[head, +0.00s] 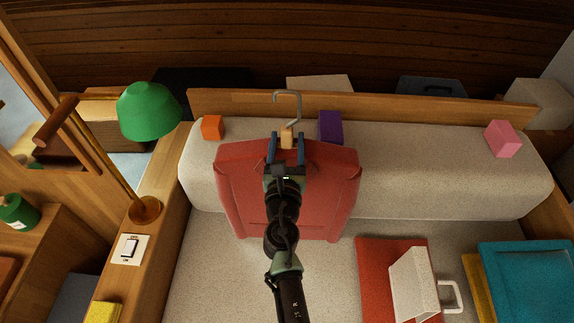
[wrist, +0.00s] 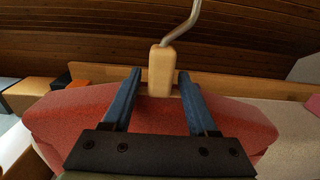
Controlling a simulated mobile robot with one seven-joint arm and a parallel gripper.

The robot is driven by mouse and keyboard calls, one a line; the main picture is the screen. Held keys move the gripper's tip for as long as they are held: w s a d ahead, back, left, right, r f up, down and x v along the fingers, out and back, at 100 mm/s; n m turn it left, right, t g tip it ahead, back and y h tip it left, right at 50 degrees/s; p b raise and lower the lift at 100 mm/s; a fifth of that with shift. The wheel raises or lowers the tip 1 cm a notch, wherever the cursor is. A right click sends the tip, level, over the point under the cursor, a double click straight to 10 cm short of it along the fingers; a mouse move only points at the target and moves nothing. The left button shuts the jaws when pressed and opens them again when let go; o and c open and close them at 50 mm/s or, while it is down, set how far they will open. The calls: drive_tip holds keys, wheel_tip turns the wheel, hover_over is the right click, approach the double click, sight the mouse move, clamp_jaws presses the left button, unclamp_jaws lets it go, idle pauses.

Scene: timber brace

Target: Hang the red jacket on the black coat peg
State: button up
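The red jacket (head: 240,190) lies against the front of the pale bolster, with a wooden hanger neck (head: 287,138) and a metal hook (head: 289,97) at its top. In the wrist view the neck (wrist: 161,72) stands upright and the red shoulders (wrist: 75,120) spread to both sides. My gripper (head: 287,142) is at the jacket's top, its blue fingers on either side of the neck with a narrow gap showing. It looks open around the neck. My arm hides the jacket's middle. I cannot make out a black coat peg in either view.
A green lamp (head: 150,110) and a brown wooden peg (head: 55,120) stand at the left. Orange (head: 211,127), purple (head: 330,127) and pink (head: 503,138) blocks sit along the bolster (head: 420,170). A white mug (head: 413,283) and a teal cushion (head: 525,280) are at the lower right.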

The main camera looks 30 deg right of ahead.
clamp_jaws()
idle(0.6)
idle(0.5)
drive_tip(key=shift+r, duration=0.15)
